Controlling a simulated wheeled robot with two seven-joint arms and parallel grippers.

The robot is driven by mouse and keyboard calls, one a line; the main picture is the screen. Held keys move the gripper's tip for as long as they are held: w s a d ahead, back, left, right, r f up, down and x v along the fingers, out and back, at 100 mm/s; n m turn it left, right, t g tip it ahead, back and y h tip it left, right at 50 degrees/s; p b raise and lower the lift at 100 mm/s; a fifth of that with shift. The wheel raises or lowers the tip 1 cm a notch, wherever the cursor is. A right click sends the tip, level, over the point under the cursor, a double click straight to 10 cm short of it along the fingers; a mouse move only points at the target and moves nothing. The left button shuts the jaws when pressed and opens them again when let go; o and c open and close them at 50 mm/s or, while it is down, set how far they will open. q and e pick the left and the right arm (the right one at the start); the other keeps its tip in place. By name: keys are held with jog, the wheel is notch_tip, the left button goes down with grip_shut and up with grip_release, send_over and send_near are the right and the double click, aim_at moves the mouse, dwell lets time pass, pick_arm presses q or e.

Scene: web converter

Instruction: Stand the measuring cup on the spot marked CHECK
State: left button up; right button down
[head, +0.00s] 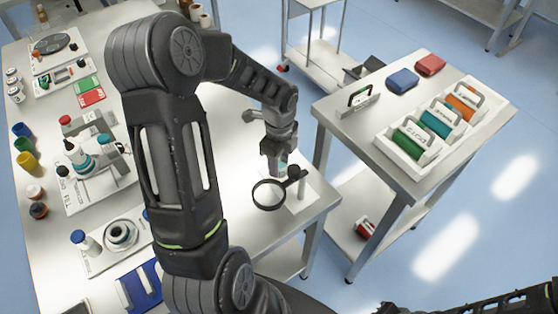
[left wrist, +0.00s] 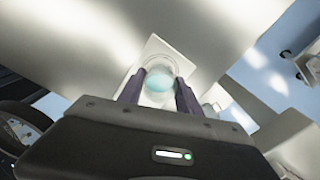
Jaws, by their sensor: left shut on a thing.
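My left gripper (head: 277,170) points down over the far right part of the long table, beside a magnifier. It is shut on the measuring cup (left wrist: 159,68), a clear cup with pale teal contents in the left wrist view. In that view the fingers (left wrist: 158,90) press on both sides of the cup, over a white plate (left wrist: 152,44). I cannot tell whether the cup touches the plate. No CHECK lettering is readable.
The magnifier (head: 270,195) stands on a white plate (head: 302,203) near the table's right corner. Several coloured jars and devices fill the table's left side. A side table (head: 350,135) holds a white tray (head: 382,146) of coloured items. My left arm hides the table's middle.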

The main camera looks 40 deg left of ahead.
pick_arm(q)
jog(key=shift+f, duration=0.15)
jog(key=o, duration=1.4)
jog(key=shift+c, duration=0.2)
notch_tip(320, 180, up, 12)
jog(key=shift+r+b, duration=0.2)
jog(key=shift+b, duration=0.2)
